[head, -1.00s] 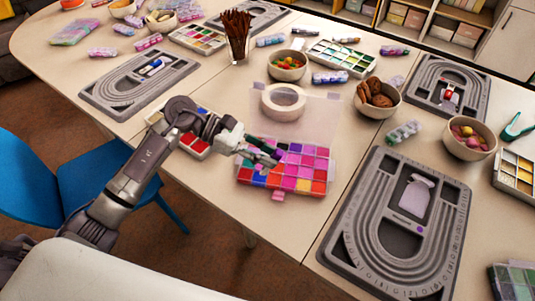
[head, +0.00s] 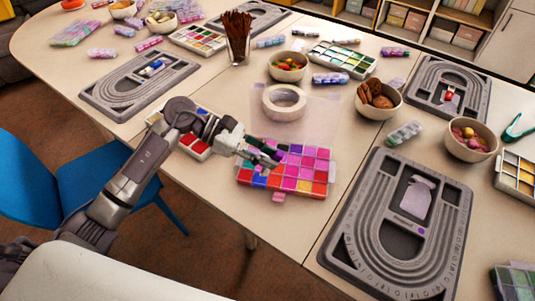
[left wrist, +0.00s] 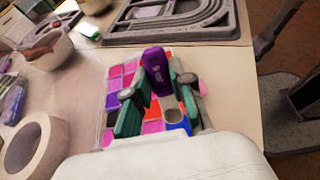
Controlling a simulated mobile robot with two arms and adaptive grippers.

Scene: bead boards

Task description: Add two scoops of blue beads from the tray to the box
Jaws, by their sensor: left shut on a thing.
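A clear box (head: 318,188) with many small compartments of pink, red, purple and blue beads lies open on the table, its clear lid raised behind it. It also shows in the left wrist view (left wrist: 100,140). My left gripper (head: 274,160) is over the box's left part, its green fingers shut on a purple piece (left wrist: 157,70) that looks like a scoop's handle. A blue compartment (left wrist: 179,121) lies just below the fingers. The scoop's bowl cannot be made out clearly. A smaller tray with red compartments (head: 194,146) is partly behind my left arm. My right gripper is not in view.
A grey bead board (head: 400,245) lies to the right, another (head: 110,100) to the left. Bowls (head: 378,104) and several bead tubes (head: 404,133) crowd the back. The front table edge is close.

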